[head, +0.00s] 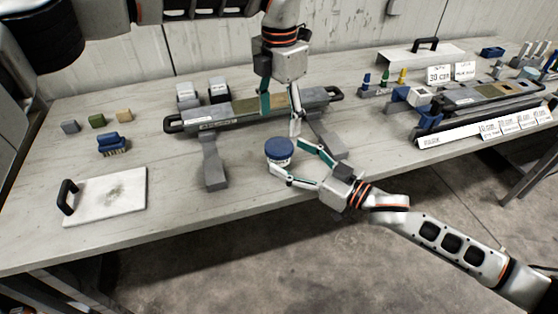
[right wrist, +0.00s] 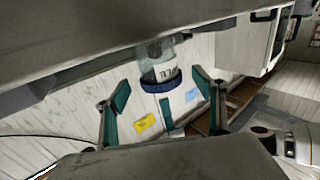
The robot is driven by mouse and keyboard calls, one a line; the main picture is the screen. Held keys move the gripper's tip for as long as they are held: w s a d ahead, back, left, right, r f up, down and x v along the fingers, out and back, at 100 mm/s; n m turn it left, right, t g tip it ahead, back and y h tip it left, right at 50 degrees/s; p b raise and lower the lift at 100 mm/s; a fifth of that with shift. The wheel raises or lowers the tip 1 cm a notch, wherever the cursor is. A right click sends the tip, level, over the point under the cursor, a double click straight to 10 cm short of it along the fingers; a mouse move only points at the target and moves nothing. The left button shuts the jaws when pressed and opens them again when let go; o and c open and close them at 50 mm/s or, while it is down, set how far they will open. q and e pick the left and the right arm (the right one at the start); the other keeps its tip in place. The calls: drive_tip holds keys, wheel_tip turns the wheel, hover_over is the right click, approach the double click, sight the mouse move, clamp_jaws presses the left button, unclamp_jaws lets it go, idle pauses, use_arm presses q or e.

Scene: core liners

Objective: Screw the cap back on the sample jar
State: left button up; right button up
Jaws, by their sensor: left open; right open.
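The sample jar (right wrist: 163,68) is a clear glass jar with a white printed label. The blue cap (head: 279,147) sits on its top; I cannot tell how tightly. The jar stands near the table's front edge. In the right wrist view the jar appears upside down, with the cap (right wrist: 161,85) at its lower end. My right gripper (head: 285,157) is open, its fingers spread on either side of the jar from the front right; contact is not clear. My left gripper (head: 281,124) is open, pointing down above and just behind the cap, apart from it.
A grey stand with a long tray (head: 222,113) lies close behind the jar. Coloured blocks (head: 97,120), a blue brush (head: 113,144) and a handled white slab (head: 106,196) are at left. Racks and label cards (head: 438,74) fill the right.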

drive_tip(key=shift+x, duration=2.2)
